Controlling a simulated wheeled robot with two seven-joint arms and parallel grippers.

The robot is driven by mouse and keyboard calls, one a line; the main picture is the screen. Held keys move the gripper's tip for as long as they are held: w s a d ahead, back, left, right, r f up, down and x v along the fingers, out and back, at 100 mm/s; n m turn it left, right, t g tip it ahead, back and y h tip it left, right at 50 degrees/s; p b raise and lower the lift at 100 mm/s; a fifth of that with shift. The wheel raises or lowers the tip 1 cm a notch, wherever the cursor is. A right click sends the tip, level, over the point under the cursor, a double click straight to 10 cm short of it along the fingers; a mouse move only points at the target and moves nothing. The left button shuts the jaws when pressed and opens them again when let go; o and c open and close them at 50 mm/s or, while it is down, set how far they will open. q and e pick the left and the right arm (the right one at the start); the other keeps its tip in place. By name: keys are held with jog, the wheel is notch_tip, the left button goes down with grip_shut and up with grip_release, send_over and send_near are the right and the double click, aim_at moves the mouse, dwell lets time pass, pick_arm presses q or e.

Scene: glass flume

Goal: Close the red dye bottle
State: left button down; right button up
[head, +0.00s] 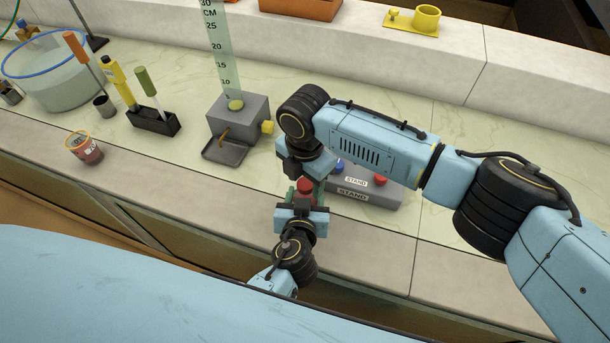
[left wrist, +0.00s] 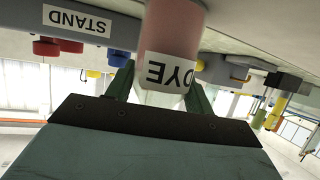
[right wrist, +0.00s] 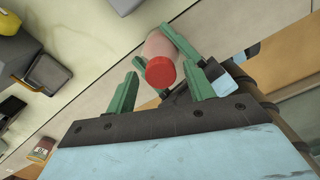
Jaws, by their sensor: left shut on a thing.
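The dye bottle is pinkish, with a white DYE label, in the left wrist view (left wrist: 172,40). My left gripper (head: 301,200) is shut on it and holds it near the counter's front edge. A red cap (head: 305,185) sits at the bottle's top; it also shows in the right wrist view (right wrist: 160,72). I cannot tell how tightly it is on. My right gripper (right wrist: 162,88) reaches down over the cap from above. Its green fingers are apart on both sides of the cap, with gaps. In the head view its fingertips are mostly hidden.
A grey stand (head: 370,196) with red and blue tops is just right of the grippers. A grey gauge block (head: 238,118) with a tray is to the left. A jar of red liquid (head: 86,150), a tool holder (head: 154,122) and a glass tank (head: 60,80) stand farther left.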

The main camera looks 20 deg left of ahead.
jog(key=c, duration=0.9)
jog(key=m, duration=0.3)
jog(key=shift+m, duration=0.4)
jog(key=shift+c, duration=0.2)
jog(key=m, duration=1.1)
jog(key=o, duration=1.1)
jog(key=shift+o, duration=0.2)
jog(key=shift+s, duration=0.1)
notch_tip(320, 180, up, 12)
